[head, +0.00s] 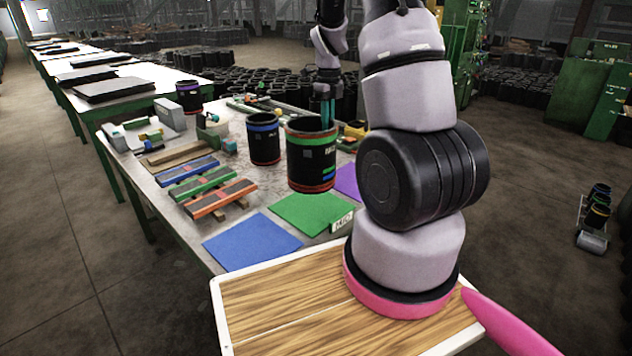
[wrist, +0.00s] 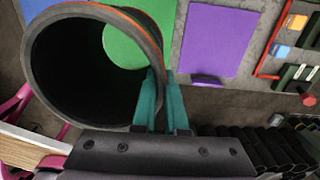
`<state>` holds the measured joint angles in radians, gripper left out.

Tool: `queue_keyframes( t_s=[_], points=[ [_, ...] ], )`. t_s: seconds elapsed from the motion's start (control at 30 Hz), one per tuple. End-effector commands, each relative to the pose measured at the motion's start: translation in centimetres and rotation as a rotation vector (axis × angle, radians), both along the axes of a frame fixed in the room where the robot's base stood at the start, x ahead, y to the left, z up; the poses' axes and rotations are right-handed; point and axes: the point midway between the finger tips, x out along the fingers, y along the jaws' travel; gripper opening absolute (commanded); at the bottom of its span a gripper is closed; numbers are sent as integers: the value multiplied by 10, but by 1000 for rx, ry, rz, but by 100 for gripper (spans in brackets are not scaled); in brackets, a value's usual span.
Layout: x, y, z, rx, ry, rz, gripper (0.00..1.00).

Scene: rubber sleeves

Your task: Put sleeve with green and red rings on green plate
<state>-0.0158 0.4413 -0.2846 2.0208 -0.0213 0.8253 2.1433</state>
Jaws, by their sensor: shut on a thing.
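In the wrist view, the teal fingers (wrist: 162,95) pinch the wall of the sleeve (wrist: 80,90), which looks upright. The green plate (head: 305,214) lies flat on the table; in the wrist view part of it shows through the sleeve's open bore. The sleeve appears held above the table at the plate's far side.
A blue plate (head: 252,241) lies left of the green one, a purple plate (head: 347,181) right. A black sleeve with a blue ring (head: 264,140) stands close left of the held sleeve. Another sleeve (head: 188,97) stands farther back. Coloured racks (head: 206,184) are at left.

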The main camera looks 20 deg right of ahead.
Motion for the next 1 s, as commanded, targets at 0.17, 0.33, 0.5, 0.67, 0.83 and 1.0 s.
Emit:
queue_keyframes(
  t_s=[0.17,0.33,0.5,0.67,0.83,1.0],
  points=[
    [-1,-1,-30,1,4,-6,0],
    [0,-1,-51,1,1,-5,0],
    [0,0,-59,1,1,-3,0],
    [-1,-1,-77,1,4,-4,0],
    [0,0,-93,1,0,-4,0],
    [0,0,-93,0,-1,-3,0]
  ],
)
